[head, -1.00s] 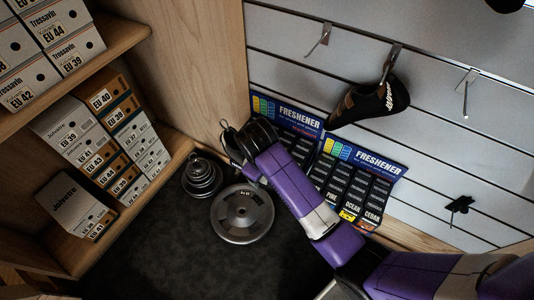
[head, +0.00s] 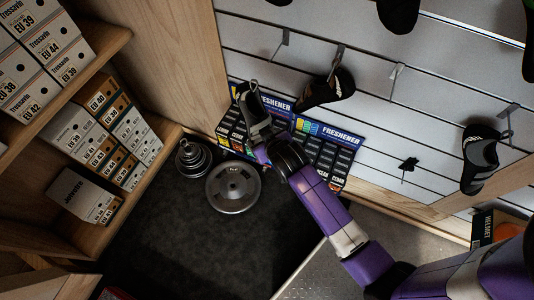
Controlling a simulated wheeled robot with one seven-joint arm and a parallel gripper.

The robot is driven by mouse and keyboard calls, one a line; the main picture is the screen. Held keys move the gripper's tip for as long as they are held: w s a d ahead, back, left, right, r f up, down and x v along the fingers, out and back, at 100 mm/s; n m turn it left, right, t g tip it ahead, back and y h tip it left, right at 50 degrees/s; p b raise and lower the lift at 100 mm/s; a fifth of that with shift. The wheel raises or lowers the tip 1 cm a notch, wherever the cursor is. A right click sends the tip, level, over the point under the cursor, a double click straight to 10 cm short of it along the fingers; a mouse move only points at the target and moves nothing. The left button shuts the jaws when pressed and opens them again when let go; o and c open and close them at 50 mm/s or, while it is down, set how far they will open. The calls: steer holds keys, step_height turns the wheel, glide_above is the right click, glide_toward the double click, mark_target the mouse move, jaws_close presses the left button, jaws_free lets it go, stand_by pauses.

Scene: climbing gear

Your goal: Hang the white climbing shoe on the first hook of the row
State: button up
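The white climbing shoe (head: 257,122) looks grey and dark in the shade, with a small loop at its top. It is at the end of my arm, in front of the freshener display. My gripper (head: 267,139) appears shut on it; the fingertips are mostly hidden. The first hook (head: 285,42) is the leftmost visible in its row on the slatted wall and is bare. The shoe is below and left of this hook, apart from it in the picture. A black shoe (head: 328,90) hangs on the second hook (head: 338,55). The third hook (head: 397,72) is bare.
A grey and black shoe (head: 480,160) hangs farther right. A small dark item (head: 409,165) is on the lower wall. The freshener display (head: 327,140) stands against the wall. Weight plates (head: 233,187) lie on the floor. Shelves of shoe boxes (head: 107,135) are at left.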

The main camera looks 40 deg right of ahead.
steer(key=shift+w+r+t, duration=0.4)
steer(key=shift+w+r, duration=0.25)
steer(key=shift+w, duration=0.1)
steer(key=shift+r+t, duration=0.15)
steer(key=shift+t, duration=0.15)
steer(key=shift+w+d, duration=0.1)
steer(key=shift+d, duration=0.1)
steer(key=w+d+f+b, duration=0.1)
steer(key=w+d+b, duration=0.1)
steer(key=d, duration=0.4)
steer(key=w+d+b, duration=0.2)
steer(key=d, duration=0.4)
steer(key=shift+w+d+f+b, duration=0.25)
steer(key=shift+w+f+b, duration=0.05)
steer(key=shift+f+b, duration=0.1)
stand_by(0.3)
stand_by(0.6)
